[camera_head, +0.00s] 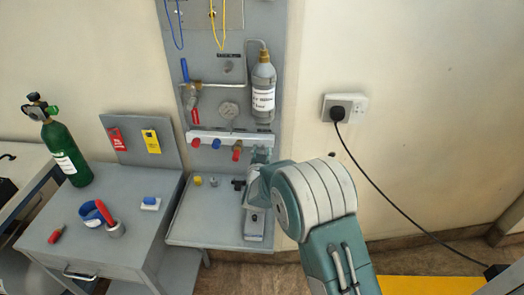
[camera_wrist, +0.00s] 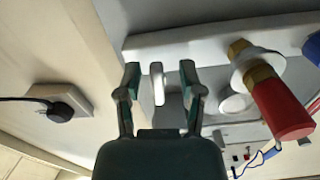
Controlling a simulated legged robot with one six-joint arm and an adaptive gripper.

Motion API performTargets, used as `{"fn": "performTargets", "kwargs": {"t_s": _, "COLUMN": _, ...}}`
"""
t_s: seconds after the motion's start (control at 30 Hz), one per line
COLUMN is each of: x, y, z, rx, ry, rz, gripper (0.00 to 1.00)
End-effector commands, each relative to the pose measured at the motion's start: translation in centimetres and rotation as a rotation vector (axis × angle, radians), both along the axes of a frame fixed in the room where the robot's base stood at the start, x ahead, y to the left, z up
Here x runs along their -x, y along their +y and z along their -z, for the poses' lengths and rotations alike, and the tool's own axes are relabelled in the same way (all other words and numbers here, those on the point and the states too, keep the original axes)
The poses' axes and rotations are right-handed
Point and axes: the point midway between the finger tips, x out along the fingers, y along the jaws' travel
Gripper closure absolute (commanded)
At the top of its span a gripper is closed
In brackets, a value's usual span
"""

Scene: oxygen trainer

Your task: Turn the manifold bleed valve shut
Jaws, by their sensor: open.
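The manifold is a white bar (camera_head: 228,139) on the grey wall panel, with several blue and red fittings below it. It also shows in the wrist view (camera_wrist: 210,35). My gripper (camera_head: 262,154) is at the right end of this bar. In the wrist view my gripper (camera_wrist: 159,78) is open, with one finger on each side of a narrow pale piece (camera_wrist: 158,84), which looks like the bleed valve's handle. Gaps show on both sides of it, so I see no clear contact. In the head view my arm hides most of this spot.
A red-capped brass fitting (camera_wrist: 280,103) stands close to the right finger. A wall socket (camera_head: 345,108) with a black plug and cable is at the right. A grey shelf (camera_head: 205,222) lies below.

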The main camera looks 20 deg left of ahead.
Motion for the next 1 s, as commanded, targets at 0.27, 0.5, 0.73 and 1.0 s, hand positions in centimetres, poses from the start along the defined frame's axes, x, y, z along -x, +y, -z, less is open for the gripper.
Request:
{"fn": "performTargets", "kwargs": {"t_s": 0.27, "x": -0.01, "y": -0.22, "z": -0.12, "rx": -0.002, "ry": 0.0, "rz": 0.0, "gripper": 0.86}}
{"fn": "performTargets", "kwargs": {"t_s": 0.5, "x": -0.02, "y": -0.17, "z": -0.11, "rx": -0.002, "ry": 0.0, "rz": 0.001, "gripper": 1.0}}
{"fn": "performTargets", "kwargs": {"t_s": 0.73, "x": -0.04, "y": -0.13, "z": -0.09, "rx": -0.023, "ry": 0.004, "rz": 0.001, "gripper": 1.0}}
{"fn": "performTargets", "kwargs": {"t_s": 1.0, "x": -0.07, "y": -0.1, "z": -0.09, "rx": -0.149, "ry": 0.034, "rz": 0.001, "gripper": 1.0}}
